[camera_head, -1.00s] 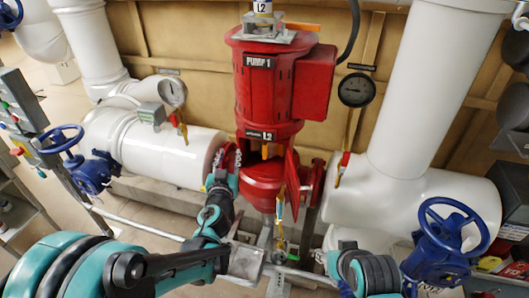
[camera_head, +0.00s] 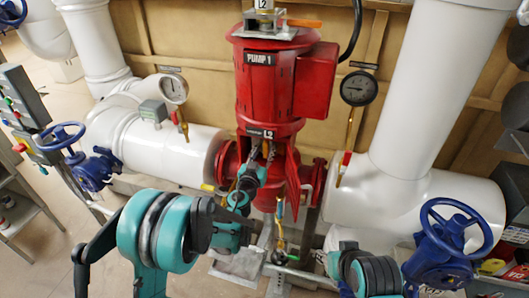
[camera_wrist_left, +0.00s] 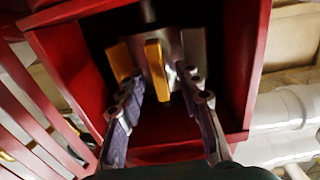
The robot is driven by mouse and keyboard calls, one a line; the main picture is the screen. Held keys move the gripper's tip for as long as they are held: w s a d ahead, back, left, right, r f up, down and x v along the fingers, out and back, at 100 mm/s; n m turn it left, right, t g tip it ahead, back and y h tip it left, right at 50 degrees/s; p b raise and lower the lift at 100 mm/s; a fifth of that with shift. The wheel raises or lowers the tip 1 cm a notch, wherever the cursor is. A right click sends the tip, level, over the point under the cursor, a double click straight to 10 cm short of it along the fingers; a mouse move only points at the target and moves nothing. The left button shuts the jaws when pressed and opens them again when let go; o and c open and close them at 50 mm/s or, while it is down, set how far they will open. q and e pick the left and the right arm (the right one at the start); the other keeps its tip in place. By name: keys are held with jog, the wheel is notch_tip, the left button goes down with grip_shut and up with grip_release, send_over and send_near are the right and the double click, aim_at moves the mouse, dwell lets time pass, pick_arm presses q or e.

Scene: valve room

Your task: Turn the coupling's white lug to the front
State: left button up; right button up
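The red pump (camera_head: 268,85) labelled PUMP 1 has an opening low in its housing, under the L2 label. My left gripper (camera_head: 264,158) reaches into that opening in the head view. In the left wrist view, the coupling (camera_wrist_left: 194,48) shows as grey metal inside the dark red-framed opening. Two yellow-gold lugs stand on it, one to the left (camera_wrist_left: 124,62) and one near the middle (camera_wrist_left: 156,68). No white lug can be made out. My left gripper (camera_wrist_left: 163,80) is open, its fingertips apart around the middle yellow lug's end; contact is unclear. My right gripper is not in view.
The red frame (camera_wrist_left: 250,70) closely borders my left gripper. White pipes (camera_head: 185,155) flank the pump. Blue handwheels stand at left (camera_head: 62,138) and right (camera_head: 455,225). Gauges (camera_head: 358,88) hang beside the pump.

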pick_arm(q)
jog(key=shift+c, duration=0.2)
grip_shut()
jog(key=shift+s+d+n+y, duration=0.1)
jog(key=shift+d+n+y, duration=0.55)
jog(key=shift+y, duration=0.45)
jog(key=shift+a+t, duration=0.1)
jog(key=shift+t, duration=0.2)
jog(key=shift+o, duration=0.2)
grip_release()
